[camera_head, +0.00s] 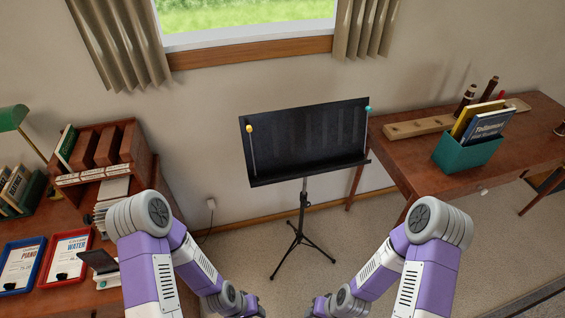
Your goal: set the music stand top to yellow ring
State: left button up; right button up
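The black music stand top (310,140) stands in the middle of the view, tilted back on a thin dark pole (303,205) with a tripod foot (300,243). Its left side sits a little lower in the picture than its right. A small yellow knob (249,128) is at its upper left edge and a small light blue knob (368,109) at its upper right edge. I cannot make out a yellow ring on the pole.
A wooden desk (33,222) with trays and books stands at the left. A wooden table (425,172) with a teal book box (462,155) stands close to the stand's right side. Carpet (345,225) around the tripod is clear.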

aim_at(288, 144)
jog(key=z, duration=0.35)
jog(key=i, duration=0.95)
jog(key=z, duration=0.75)
